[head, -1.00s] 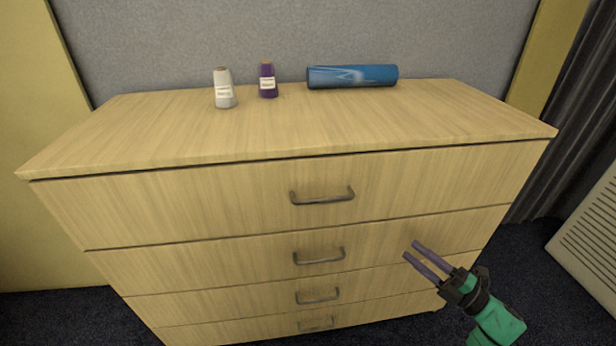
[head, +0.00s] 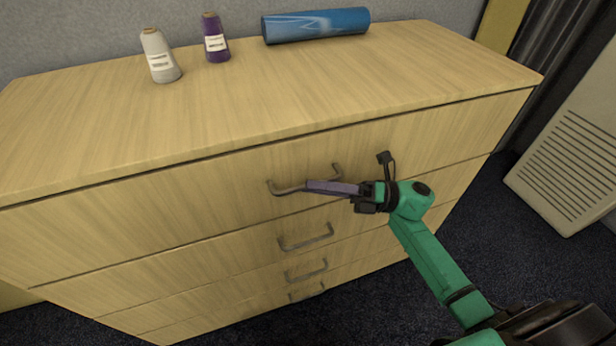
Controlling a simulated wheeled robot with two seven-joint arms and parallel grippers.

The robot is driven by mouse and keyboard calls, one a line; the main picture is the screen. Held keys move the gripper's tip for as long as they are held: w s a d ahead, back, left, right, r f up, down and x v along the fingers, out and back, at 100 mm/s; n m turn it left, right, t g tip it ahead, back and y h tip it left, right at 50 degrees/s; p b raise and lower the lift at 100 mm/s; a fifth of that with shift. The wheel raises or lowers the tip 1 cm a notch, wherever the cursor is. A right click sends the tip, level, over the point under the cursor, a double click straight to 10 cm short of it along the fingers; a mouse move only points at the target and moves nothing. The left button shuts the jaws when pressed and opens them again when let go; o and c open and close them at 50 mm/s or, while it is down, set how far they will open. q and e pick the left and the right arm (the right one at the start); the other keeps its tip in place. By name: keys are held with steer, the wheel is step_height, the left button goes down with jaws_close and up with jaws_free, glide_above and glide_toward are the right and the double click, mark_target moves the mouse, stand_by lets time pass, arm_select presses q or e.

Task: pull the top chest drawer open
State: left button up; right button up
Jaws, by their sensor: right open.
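The wooden chest has several drawers, and the top drawer (head: 180,215) sits flush with the front. Its dark metal handle (head: 288,188) is partly covered by my right gripper (head: 312,187). The purple fingers of the right gripper reach in from the right and lie at the handle's bar. The gripper is open; the gap between its fingers is not clear from this angle. I cannot tell whether the fingers touch the handle. My left gripper is not in view.
On the chest top (head: 330,85) stand a white spool (head: 160,58) and a purple spool (head: 215,40), with a blue cylinder (head: 316,25) lying beside them. Lower handles (head: 306,238) project below. A pale vented unit (head: 575,150) stands at the right on dark carpet.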

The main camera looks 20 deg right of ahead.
steer(key=shift+x, duration=1.05)
steer(key=shift+c, duration=0.3)
jaws_close()
stand_by(0.3)
